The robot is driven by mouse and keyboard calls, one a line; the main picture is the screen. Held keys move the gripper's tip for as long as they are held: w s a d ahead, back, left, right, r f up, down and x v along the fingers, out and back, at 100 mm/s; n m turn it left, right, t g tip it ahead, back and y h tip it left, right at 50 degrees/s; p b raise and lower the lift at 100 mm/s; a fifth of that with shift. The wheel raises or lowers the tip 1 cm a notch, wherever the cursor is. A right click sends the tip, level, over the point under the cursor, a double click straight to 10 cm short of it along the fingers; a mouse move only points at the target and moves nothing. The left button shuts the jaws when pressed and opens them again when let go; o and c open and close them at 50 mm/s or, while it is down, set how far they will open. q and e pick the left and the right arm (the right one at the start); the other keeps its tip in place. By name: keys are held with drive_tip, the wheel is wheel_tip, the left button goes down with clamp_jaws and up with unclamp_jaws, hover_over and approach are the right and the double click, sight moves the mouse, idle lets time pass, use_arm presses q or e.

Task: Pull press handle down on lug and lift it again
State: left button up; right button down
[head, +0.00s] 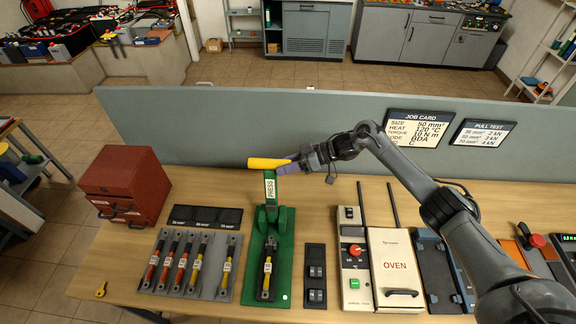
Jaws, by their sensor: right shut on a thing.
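The green press (283,250) stands on the bench left of the middle, with a white label on its lever. Its yellow press handle (262,163) points left at the top of the raised lever. My right gripper (290,169) reaches in from the right and is shut on the handle near its right end. A short cable piece (266,276) with a yellow band and a label lies on the press base. The lug under the press head is too small to make out. My left gripper is not in view.
A rack of cable pieces (191,262) and a red drawer box (124,185) are left of the press. A small dark tray (315,258) and the white oven (396,262) are to its right. A grey-green panel (250,125) closes the bench's back.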

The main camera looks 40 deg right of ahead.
drive_tip(key=shift+w+d+r, duration=0.1)
drive_tip(key=shift+w+r, duration=0.1)
drive_tip(key=shift+r, duration=0.05)
drive_tip(key=c, duration=0.7)
unclamp_jaws()
drive_tip(key=shift+c, duration=0.2)
drive_tip(key=shift+f, duration=0.1)
